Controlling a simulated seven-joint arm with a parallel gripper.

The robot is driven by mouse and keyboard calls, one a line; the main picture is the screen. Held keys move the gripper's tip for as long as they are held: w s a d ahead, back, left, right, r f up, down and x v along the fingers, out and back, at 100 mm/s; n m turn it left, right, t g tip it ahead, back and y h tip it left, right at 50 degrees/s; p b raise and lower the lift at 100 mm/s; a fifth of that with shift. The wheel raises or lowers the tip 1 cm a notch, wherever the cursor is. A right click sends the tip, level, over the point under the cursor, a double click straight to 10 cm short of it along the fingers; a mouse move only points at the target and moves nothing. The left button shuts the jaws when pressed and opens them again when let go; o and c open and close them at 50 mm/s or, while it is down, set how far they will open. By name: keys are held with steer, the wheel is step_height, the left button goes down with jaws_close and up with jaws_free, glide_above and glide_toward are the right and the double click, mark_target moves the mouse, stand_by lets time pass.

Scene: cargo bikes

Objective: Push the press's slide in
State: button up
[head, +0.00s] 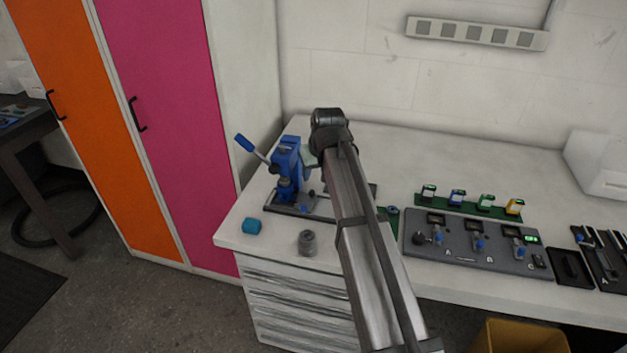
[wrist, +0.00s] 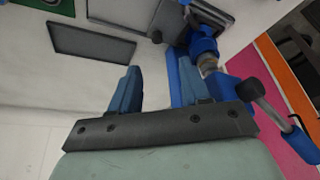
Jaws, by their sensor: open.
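The blue press (head: 287,168) stands on a dark base near the left end of the white bench, its lever sticking up to the left. In the wrist view the press (wrist: 203,48) is upper right, with its lever at the right edge. I cannot clearly tell the slide apart from the base. My gripper (wrist: 158,68) is open, with nothing between its two blue fingers. Its right finger appears close to the press, but I cannot tell whether they touch. In the head view my arm hides the fingers and the right part of the press base.
A teal cylinder (head: 252,226) and a grey cylinder (head: 308,243) stand at the bench's front left. To the right are a grey panel (head: 470,243) with small levers and a green rack (head: 468,207). Pink and orange cabinets stand left.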

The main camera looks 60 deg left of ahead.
steer(key=shift+v, duration=1.7)
steer(key=shift+w, duration=0.1)
